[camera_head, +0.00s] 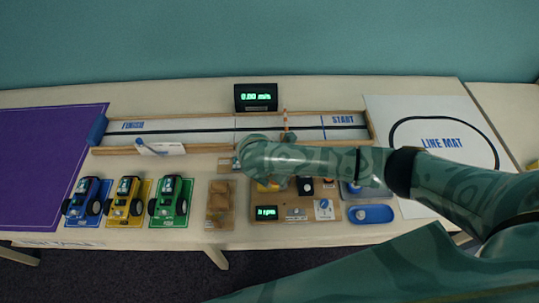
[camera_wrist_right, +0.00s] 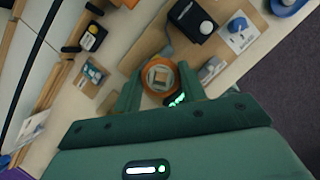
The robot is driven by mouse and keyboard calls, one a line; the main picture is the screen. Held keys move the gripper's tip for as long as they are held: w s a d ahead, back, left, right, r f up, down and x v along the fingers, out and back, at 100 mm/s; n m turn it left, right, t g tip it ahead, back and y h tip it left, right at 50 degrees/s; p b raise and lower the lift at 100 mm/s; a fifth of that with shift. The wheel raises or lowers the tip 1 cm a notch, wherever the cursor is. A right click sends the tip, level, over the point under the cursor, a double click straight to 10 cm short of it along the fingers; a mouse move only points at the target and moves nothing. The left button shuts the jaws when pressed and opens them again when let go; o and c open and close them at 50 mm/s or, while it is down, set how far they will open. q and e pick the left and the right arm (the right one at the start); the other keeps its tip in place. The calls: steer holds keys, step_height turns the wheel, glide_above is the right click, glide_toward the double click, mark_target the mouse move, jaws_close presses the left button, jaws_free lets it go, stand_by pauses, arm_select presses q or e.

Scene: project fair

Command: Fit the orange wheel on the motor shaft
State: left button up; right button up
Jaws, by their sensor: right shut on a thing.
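The orange wheel (camera_wrist_right: 160,77) is a ring with a pale centre, seen face-on between the fingers of my right gripper (camera_wrist_right: 160,88). The gripper is shut on it, above the brown board. A small square brownish part shows in the wheel's middle; I cannot tell whether it is a hub or something beneath. In the head view, my right arm reaches in from the right and its hand covers the upper left of the board (camera_head: 290,213). A yellow part (camera_head: 267,187) shows just under the hand. I cannot make out the motor shaft. My left gripper is not in view.
The board carries a lit display (camera_head: 266,213) and a black box with a pale knob (camera_wrist_right: 190,20). Toy cars (camera_head: 169,199) stand farther left. The track (camera_head: 210,126) runs behind.

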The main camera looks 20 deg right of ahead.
steer(key=n+p, duration=0.1)
steer(key=n, duration=0.1)
steer(key=w+r+n+t+y+p, duration=0.1)
steer(key=n, duration=0.2)
steer(key=a+r+n+y+p, duration=0.1)
steer(key=n, duration=0.1)
steer(key=shift+w+n+t, duration=0.3)
steer(key=n+y+p, duration=0.1)
steer(key=n, duration=0.1)
steer(key=shift+w+r+n+p, duration=0.1)
steer(key=shift+w+n+p, duration=0.05)
steer(key=shift+n+p, duration=0.25)
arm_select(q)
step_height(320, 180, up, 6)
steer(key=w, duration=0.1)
arm_select(e)
steer(key=shift+w+a+n+y, duration=0.15)
steer(key=shift+n+y, duration=0.25)
steer(key=shift+n, duration=0.2)
step_height(320, 180, down, 5)
steer(key=b, duration=0.5)
steer(key=shift+r, duration=0.15)
steer(key=shift+f, duration=0.5)
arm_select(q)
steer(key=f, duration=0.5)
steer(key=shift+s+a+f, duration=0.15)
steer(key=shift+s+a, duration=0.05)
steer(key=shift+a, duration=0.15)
